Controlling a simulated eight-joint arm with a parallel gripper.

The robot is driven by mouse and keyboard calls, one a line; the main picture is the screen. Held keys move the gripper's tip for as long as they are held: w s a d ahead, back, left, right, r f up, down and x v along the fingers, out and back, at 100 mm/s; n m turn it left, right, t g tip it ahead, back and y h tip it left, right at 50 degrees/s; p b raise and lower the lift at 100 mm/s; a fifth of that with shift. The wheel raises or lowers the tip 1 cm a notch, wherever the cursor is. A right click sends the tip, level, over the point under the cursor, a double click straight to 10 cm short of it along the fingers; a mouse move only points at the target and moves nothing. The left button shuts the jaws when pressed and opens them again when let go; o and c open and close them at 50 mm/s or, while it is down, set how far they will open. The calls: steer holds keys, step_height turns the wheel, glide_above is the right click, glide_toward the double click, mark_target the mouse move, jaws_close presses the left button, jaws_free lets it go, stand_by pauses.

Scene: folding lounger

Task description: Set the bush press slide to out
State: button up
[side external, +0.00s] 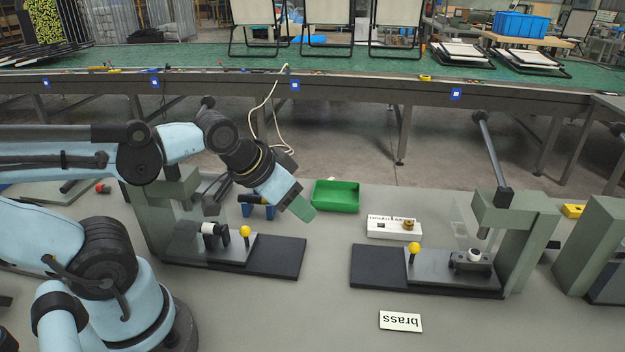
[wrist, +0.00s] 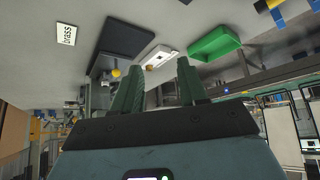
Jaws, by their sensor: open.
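Two grey lever presses stand on the table, and I cannot tell by name which is the bush press. The right press (side external: 535,232) has a black base (side external: 368,268) and a grey slide (side external: 430,268) with a yellow knob (side external: 414,247) at its left end. A dark holder with a white part (side external: 474,254) sits near its ram. The left press (side external: 150,225) has a similar slide with a yellow knob (side external: 245,231), partly behind my arm. My gripper (side external: 303,208) is open and empty, above and between the presses. Its fingers also show in the wrist view (wrist: 157,75).
A green bin (side external: 336,196) stands behind the gripper. A white block with a brass piece (side external: 393,228) lies behind the right slide. A "brass" label (side external: 401,321) lies in front. A lever (side external: 492,150) rises from the right press. Table between the bases is clear.

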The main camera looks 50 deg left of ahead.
steer(key=shift+o, duration=0.4)
steer(key=w+d+r+n+g+h, duration=0.1)
steer(key=w+d+r+g, duration=0.25)
steer(key=w, duration=0.45)
steer(key=n+g+h, duration=0.1)
steer(key=g, duration=0.2)
glide_toward(414, 243)
steer(key=f, duration=0.3)
steer(key=d+f, duration=0.1)
steer(key=f, duration=0.3)
steer(key=d+f, duration=0.1)
steer(key=f, duration=0.3)
steer(key=shift+w, duration=0.3)
jaws_close()
